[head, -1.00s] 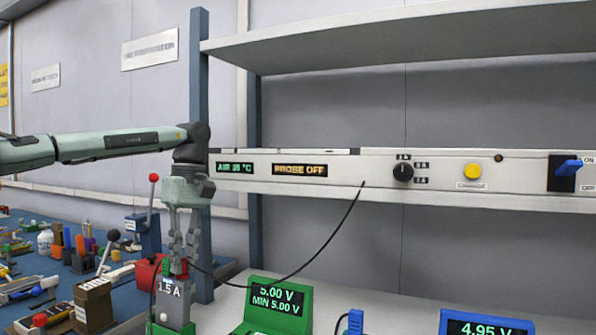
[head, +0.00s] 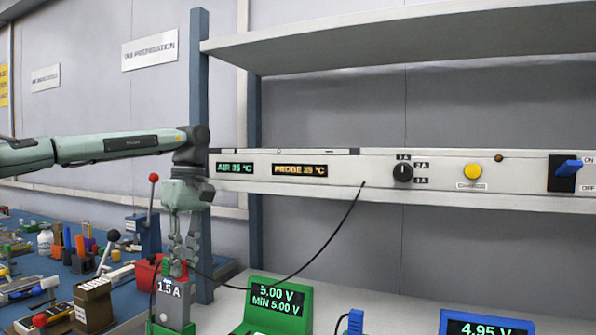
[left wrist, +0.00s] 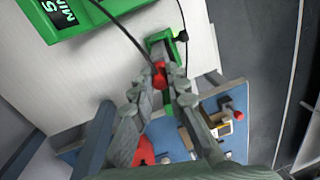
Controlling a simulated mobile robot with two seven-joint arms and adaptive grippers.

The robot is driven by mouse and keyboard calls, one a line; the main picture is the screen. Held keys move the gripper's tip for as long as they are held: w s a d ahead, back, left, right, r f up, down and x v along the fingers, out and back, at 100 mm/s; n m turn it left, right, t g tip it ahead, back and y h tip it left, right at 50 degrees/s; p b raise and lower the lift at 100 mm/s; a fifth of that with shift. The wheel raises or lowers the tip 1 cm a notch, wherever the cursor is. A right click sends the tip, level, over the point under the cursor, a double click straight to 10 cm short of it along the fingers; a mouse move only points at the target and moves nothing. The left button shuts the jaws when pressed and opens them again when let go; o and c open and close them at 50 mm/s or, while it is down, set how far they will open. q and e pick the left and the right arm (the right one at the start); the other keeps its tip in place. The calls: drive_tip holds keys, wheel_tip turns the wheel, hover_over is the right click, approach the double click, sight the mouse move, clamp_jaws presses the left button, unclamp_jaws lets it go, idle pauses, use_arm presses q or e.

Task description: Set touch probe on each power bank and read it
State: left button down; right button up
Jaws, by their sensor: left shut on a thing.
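My left gripper (head: 176,262) points down at the left of the bench, its fingers shut on the red touch probe (left wrist: 158,74). A black cable (head: 335,232) runs from the shelf front to it. Just below the fingertips stands a grey unit (head: 172,312) reading 1.5 A, with green parts; whether the tip touches it is hidden. A green unit (head: 277,308) shows 5.00 V and MIN 5.00 V; it also shows in the left wrist view (left wrist: 85,18). A blue unit (head: 486,327) at the lower right shows 4.95 V. The probe display (head: 300,170) shows a temperature, seemingly 35 °C. My right gripper is not in view.
The shelf front (head: 350,195) carries an air display (head: 232,167) at about 35 °C, a black knob (head: 403,172), a yellow button (head: 472,171) and a blue ON/OFF switch (head: 567,168). A blue bench (head: 60,225) with tools and a red box (head: 147,271) lies left.

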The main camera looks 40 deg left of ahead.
use_arm(q)
drive_tip(key=shift+r, duration=0.1)
idle(0.4)
drive_tip(key=shift+w+r+p, duration=0.15)
drive_tip(key=shift+r+p, duration=0.3)
drive_tip(key=shift+r, duration=0.35)
drive_tip(key=shift+w+r+p, duration=0.1)
drive_tip(key=shift+r+p, duration=0.3)
drive_tip(key=shift+r, duration=0.4)
drive_tip(key=shift+a+r, duration=0.1)
drive_tip(key=shift+r, duration=0.15)
drive_tip(key=shift+w+r, duration=0.15)
drive_tip(key=shift+r, duration=0.9)
